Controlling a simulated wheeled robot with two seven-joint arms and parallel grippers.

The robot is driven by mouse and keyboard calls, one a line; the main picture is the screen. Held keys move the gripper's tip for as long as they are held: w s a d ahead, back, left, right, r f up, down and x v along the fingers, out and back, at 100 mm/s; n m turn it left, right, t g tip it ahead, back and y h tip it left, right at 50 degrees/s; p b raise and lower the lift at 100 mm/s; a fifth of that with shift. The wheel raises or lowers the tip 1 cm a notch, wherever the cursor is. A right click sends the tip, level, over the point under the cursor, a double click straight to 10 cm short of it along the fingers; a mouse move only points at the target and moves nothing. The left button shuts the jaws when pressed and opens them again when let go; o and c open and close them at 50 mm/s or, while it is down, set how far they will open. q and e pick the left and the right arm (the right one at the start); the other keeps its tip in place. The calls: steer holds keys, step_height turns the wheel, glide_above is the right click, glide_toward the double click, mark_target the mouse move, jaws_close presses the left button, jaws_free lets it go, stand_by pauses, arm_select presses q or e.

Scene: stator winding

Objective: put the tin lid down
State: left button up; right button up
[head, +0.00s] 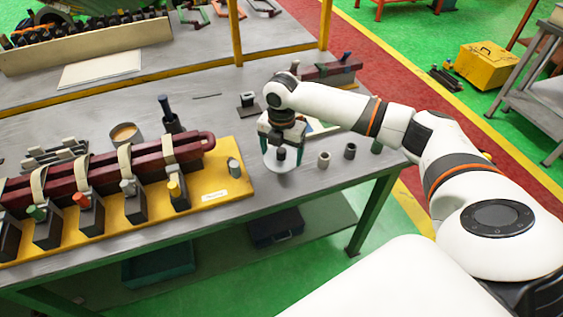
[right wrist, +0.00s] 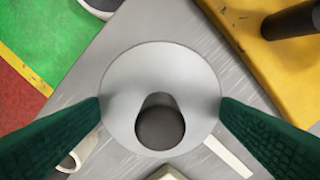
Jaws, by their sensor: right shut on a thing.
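The tin lid (head: 283,164) is a pale round disc with a dark knob. In the right wrist view the lid (right wrist: 160,70) fills the middle, its knob pointing toward the camera. My right gripper (head: 281,148) is over it, pointing down, with its green fingers (right wrist: 160,108) shut on opposite sides of the rim. The lid lies level at or just above the grey table top; I cannot tell whether it touches. An open round tin (head: 127,134) with tan contents stands further left on the table. My left gripper is not in view.
Small cylinders (head: 324,160) stand just right of the lid. A yellow board (head: 215,191) with a dark red bar and several clamps lies to the left. A dark holder with a blue-handled tool (head: 168,115) stands behind. The table's front edge is near.

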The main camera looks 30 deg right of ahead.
mark_target(281, 157)
steer(key=shift+f, duration=2.3)
steer(key=shift+f, duration=0.1)
steer(key=o, duration=0.8)
step_height(281, 157, up, 12)
steer(key=shift+r+b, duration=0.15)
steer(key=shift+b, duration=0.5)
